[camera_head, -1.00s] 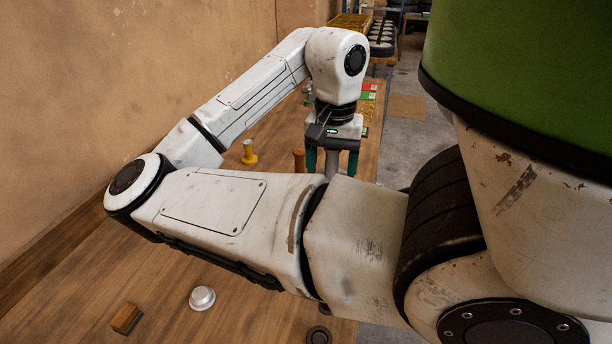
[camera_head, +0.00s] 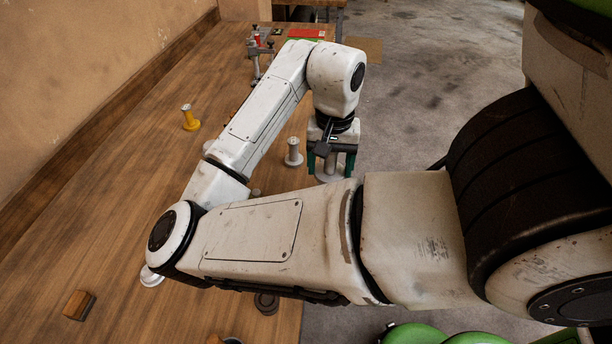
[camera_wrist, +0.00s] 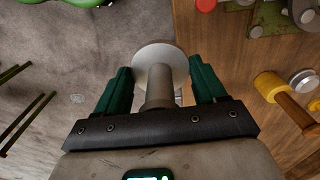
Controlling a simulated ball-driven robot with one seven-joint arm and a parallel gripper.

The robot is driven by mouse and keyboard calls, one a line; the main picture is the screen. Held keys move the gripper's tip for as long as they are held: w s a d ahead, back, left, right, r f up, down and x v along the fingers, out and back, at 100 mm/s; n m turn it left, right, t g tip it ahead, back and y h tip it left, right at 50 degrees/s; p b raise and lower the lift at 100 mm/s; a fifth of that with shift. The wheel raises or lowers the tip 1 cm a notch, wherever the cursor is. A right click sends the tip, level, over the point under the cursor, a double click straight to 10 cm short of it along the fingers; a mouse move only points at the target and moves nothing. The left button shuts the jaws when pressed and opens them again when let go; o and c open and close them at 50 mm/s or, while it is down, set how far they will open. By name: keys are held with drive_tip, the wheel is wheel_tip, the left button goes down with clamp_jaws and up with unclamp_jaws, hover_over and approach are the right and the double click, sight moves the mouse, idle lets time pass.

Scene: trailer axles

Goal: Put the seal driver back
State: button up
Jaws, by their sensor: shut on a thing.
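My gripper (camera_head: 331,162) is shut on the grey shaft of a tool with a wide round disc (camera_head: 328,178) at its lower end; I take it to be the seal driver. In the wrist view the disc (camera_wrist: 160,54) shows beyond the green fingers, with the shaft between them. My gripper (camera_wrist: 162,86) holds it over the table's right edge, with wood on one side and concrete floor on the other. How high it is above the table I cannot tell. A similar pale tool (camera_head: 293,153) stands upright just left of my gripper. A yellow-based tool (camera_head: 190,119) stands farther left.
A small clamp-like stand (camera_head: 261,50) and a red card (camera_head: 306,33) are at the table's far end. A wooden block (camera_head: 79,305), a white dish (camera_head: 150,277) and a dark ring (camera_head: 266,303) lie nearer. A wall runs along the left. Bare wood lies around the yellow-based tool.

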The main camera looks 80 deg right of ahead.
drive_tip(key=w+d+f, duration=0.3)
drive_tip(key=w+d, duration=0.1)
drive_tip(key=w, duration=0.3)
hover_over(291, 185)
wheel_tip(291, 185, down, 6)
drive_tip(key=shift+r+p, duration=0.1)
drive_tip(key=shift+p, duration=0.3)
drive_tip(key=shift+w+f, duration=0.1)
drive_tip(key=shift+f, duration=1.6)
drive_tip(key=shift+f, duration=0.1)
drive_tip(key=o, duration=1.2)
wheel_tip(291, 185, up, 12)
